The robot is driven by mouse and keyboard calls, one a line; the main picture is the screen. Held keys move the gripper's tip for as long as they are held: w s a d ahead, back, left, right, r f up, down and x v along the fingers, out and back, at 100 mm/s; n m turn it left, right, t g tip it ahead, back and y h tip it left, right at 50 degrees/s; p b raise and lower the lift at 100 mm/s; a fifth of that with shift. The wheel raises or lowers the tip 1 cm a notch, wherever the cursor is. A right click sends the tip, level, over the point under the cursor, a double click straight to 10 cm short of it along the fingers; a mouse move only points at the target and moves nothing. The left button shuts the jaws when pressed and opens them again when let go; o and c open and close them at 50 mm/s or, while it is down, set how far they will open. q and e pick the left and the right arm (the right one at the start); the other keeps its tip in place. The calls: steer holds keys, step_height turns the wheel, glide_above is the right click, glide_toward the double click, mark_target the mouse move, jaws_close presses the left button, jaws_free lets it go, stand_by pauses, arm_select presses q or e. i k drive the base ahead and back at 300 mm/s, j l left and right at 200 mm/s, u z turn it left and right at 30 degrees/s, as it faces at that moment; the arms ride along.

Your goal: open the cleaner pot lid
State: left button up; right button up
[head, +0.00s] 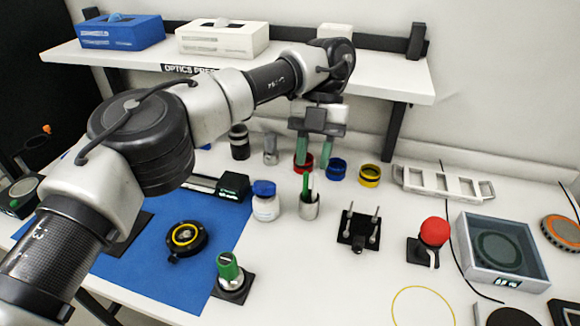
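A small white jar with a blue lid (264,189) stands at the right edge of the blue mat; its lid is on. It looks like the cleaner pot, but I cannot read its label. A red ring-shaped pot (303,163), a blue one (336,169) and a yellow one (370,175) sit in a row behind it. My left gripper (313,158) points down with two greenish fingers apart and nothing visibly held. Its fingers overlap the red pot in the picture; I cannot tell whether they touch it. My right gripper is out of view.
A metal cup with green sticks (309,206) stands right of the jar. A black post mount (358,231), red knob (434,232), white rack (443,183) and glass-topped box (500,252) are farther right. The wall shelf (110,56) overhangs the back.

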mark_target(260, 187)
steer(key=k, duration=1.5)
